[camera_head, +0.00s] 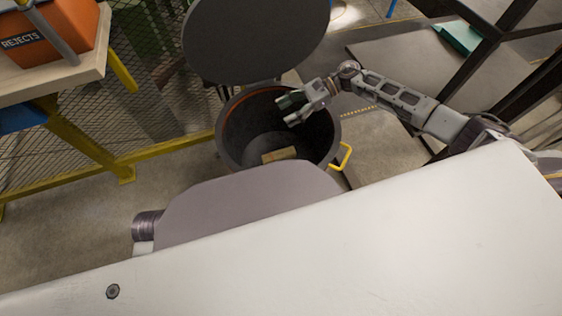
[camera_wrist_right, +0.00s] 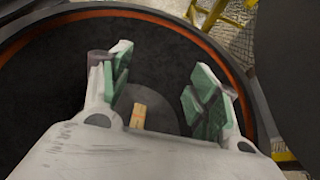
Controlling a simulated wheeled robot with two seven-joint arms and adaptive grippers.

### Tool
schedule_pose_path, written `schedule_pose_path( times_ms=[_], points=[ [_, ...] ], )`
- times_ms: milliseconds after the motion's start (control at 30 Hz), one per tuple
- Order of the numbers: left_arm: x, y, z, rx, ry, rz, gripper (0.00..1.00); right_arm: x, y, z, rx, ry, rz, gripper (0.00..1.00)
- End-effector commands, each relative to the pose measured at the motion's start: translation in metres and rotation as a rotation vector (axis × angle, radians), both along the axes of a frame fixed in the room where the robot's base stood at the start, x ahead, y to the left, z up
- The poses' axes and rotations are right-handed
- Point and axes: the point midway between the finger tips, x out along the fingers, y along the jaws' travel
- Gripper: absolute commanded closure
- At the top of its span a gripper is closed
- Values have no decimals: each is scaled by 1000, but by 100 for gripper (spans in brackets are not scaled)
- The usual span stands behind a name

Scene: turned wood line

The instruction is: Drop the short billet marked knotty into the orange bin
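A short wooden billet (camera_head: 279,155) lies on the floor of a deep dark round drum (camera_head: 228,138) with an orange band inside its rim. The billet also shows small, far below between my fingers, in the right wrist view (camera_wrist_right: 138,116). A mark on it cannot be read. My right gripper (camera_head: 287,110) is over the drum's mouth; its green-padded fingers (camera_wrist_right: 160,78) are apart with nothing between them. The orange bin (camera_head: 62,28), lettered REJECTS, stands on a wooden table at the upper left, partly cut off. My left gripper is not in view.
The drum's round lid (camera_head: 255,38) stands open behind its mouth. A yellow handle (camera_head: 343,157) sticks out at the drum's right. The wooden table (camera_head: 70,72) has yellow legs, and a yellow rail (camera_head: 165,146) runs toward the drum beside mesh fencing.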

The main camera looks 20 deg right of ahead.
Motion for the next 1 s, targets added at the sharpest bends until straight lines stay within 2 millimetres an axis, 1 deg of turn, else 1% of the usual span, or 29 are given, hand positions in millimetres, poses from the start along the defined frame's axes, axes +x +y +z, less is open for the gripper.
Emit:
schedule_pose_path(
  times_ms=[267, 467, 667, 1000],
  points=[
    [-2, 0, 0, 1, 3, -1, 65, 0, -1, -1, -1, 1, 0, 38],
    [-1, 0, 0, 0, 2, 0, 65, 0, -7, 2, -2, 0, -1, 38],
    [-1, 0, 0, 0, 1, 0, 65, 1, -25, 9, -2, 1, -2, 38],
    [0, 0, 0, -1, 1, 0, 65, 3, -71, 28, -2, 0, -2, 38]
  ],
)
